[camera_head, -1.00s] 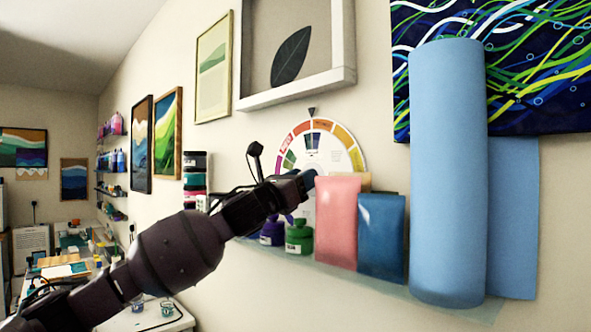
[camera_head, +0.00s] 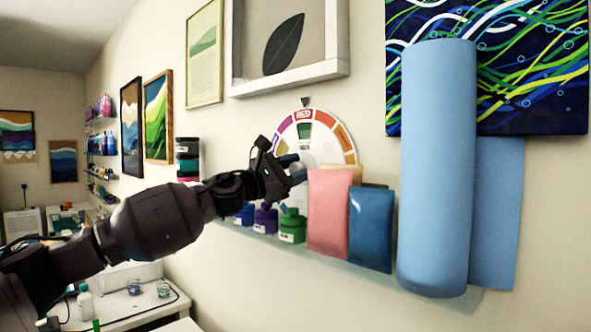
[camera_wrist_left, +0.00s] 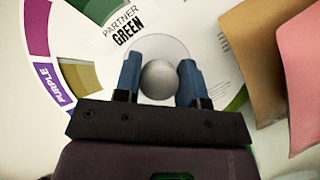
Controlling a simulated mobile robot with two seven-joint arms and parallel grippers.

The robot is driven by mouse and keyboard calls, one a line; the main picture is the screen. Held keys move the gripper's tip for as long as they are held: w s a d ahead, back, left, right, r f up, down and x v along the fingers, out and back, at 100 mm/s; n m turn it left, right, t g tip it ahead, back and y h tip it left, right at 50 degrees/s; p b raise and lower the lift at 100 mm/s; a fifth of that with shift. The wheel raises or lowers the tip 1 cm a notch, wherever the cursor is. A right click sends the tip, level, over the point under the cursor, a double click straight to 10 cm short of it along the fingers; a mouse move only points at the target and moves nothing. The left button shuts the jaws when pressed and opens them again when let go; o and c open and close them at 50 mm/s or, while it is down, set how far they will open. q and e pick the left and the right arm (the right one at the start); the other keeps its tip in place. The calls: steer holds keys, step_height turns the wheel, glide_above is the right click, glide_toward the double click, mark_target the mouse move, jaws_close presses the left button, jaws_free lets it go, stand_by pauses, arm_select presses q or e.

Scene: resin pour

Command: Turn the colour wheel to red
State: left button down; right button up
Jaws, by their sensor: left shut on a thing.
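The colour wheel (camera_head: 337,142) hangs on the wall behind the shelf. Its red segment marked RED (camera_head: 303,114) is at the top, directly under the small black pointer (camera_head: 305,101). In the left wrist view the wheel's face (camera_wrist_left: 205,22) shows a PURPLE segment at left and the words PARTNER GREEN. My left gripper (camera_head: 298,168) is at the wheel's centre, shut on the round grey knob (camera_wrist_left: 158,80), with one blue fingertip on each side of it. The gripper and a pink pouch hide the wheel's lower part. My right gripper is not in view.
A shelf (camera_head: 350,272) below holds paint jars (camera_head: 292,226), a pink pouch (camera_head: 330,215) and a blue pouch (camera_head: 371,230) close to the gripper's right. A large blue roll (camera_head: 436,170) stands further right. A framed leaf picture (camera_head: 325,40) hangs above.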

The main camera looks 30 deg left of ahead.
arm_select(q)
steer(key=shift+m, duration=0.3)
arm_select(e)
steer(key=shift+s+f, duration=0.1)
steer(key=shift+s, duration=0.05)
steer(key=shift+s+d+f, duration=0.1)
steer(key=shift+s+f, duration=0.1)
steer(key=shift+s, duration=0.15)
arm_select(q)
steer(key=c, duration=0.7)
jaws_free()
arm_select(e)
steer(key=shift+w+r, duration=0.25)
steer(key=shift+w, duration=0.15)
